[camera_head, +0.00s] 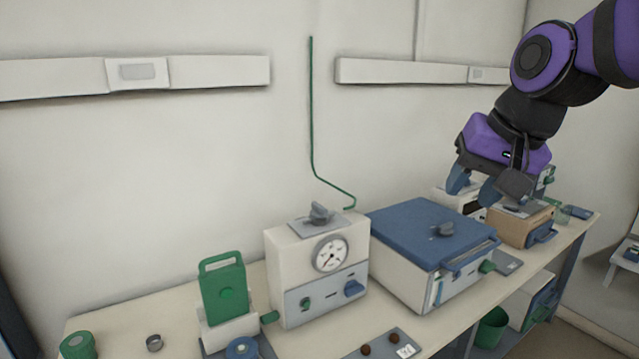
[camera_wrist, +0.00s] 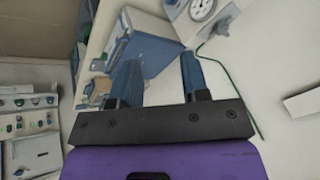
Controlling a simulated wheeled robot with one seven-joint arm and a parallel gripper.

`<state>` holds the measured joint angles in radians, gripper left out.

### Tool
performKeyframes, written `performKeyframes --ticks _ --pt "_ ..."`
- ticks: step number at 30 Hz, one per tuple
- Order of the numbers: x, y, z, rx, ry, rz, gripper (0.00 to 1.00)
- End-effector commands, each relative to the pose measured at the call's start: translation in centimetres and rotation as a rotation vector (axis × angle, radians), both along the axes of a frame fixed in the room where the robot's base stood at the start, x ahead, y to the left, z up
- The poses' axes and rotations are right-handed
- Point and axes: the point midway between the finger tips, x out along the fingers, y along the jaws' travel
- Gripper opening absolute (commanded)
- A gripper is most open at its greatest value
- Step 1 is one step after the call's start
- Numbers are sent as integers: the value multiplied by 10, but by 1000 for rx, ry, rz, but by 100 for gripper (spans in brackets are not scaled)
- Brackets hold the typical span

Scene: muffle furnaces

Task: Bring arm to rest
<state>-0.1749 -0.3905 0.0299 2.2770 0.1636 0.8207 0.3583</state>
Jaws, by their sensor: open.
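My gripper (camera_head: 474,187) is at the upper right in the head view, in the air above the right part of the bench, with its blue fingers pointing down. In the wrist view my gripper (camera_wrist: 158,75) shows two blue fingers spread apart with nothing between them. The purple and black arm comes in from the upper right corner. In the head view a tan box (camera_head: 520,228) stands below and right of the fingers, partly hidden behind the gripper.
A blue-lidded furnace (camera_head: 420,228), a gauge unit (camera_head: 305,262) and a green device (camera_head: 224,290) stand along the bench (camera_head: 160,305). A green line (camera_head: 312,120) runs down the wall. Wall rails (camera_head: 220,71) are above. The air left of the arm is free.

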Motion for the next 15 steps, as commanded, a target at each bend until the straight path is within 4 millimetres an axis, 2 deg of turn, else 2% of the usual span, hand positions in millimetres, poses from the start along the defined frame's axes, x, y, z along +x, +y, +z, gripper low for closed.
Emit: performKeyframes --ticks 1,3,9,15 --pt "-17 -14 0 -30 -17 14 42" --pt "-37 -31 -3 -74 -34 41 42" --pt "-92 -69 -17 -197 -66 112 42" --pt "-124 -87 -29 -272 -76 159 42"
